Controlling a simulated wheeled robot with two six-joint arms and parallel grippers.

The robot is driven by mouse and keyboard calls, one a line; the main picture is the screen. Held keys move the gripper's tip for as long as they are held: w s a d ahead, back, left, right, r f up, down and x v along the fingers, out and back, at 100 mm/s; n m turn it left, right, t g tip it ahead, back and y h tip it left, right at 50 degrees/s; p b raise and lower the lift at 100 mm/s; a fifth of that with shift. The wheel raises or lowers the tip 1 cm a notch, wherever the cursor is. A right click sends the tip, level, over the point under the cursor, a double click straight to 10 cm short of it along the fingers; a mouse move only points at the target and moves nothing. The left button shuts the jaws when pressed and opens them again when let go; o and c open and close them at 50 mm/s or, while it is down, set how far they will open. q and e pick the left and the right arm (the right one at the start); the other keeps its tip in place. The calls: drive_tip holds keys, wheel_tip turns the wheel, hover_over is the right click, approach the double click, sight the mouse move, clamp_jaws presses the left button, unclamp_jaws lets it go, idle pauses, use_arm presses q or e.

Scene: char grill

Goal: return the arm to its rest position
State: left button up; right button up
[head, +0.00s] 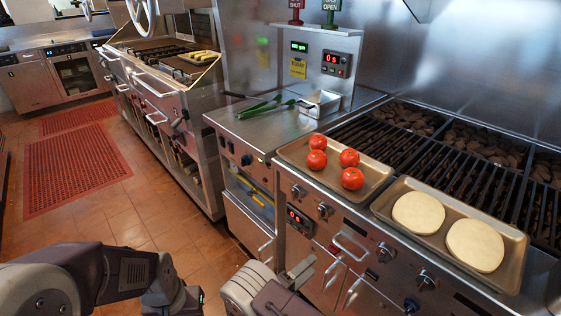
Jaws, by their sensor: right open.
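My right gripper (296,284) is at the bottom centre of the head view, in front of the grill's lower front panel. It is open, with nothing seen between its fingers, and it is apart from the trays and food. Its pale grey wrist shows beside it. My left arm (95,275) comes in from the lower left and bends down out of the picture. Its gripper is not visible.
The char grill (400,140) stands at the right. A tray (289,151) with several tomatoes (352,178) and a tray (512,262) with two pale dough rounds (418,213) rest along its front. Green-handled tongs (262,108) lie by a metal pan (319,103).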

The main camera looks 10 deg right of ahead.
drive_tip(key=s+d+r+m+g+y, duration=0.2)
drive_tip(key=s+d+m+g+y, duration=0.4)
drive_tip(key=m, duration=0.9)
drive_tip(key=s+d+r+m+g+y, duration=0.1)
drive_tip(key=s+r+m+g+y, duration=0.2)
drive_tip(key=s+m+g, duration=0.85)
drive_tip(key=w+a+r+m+t+y+p, duration=0.1)
drive_tip(key=r+m+t+y+p, duration=0.2)
drive_tip(key=r+m+p, duration=0.5)
drive_tip(key=w+a+r+m+t+y+p, duration=0.1)
drive_tip(key=a+r+m+t+y+p, duration=0.1)
drive_tip(key=r+m+t+p, duration=0.3)
wheel_tip(320, 180, up, 10)
drive_tip(key=m+p, duration=0.4)
drive_tip(key=p, duration=0.1)
drive_tip(key=shift+y+p, duration=0.35)
drive_tip(key=shift+y, duration=0.05)
drive_tip(key=shift+f, duration=0.1)
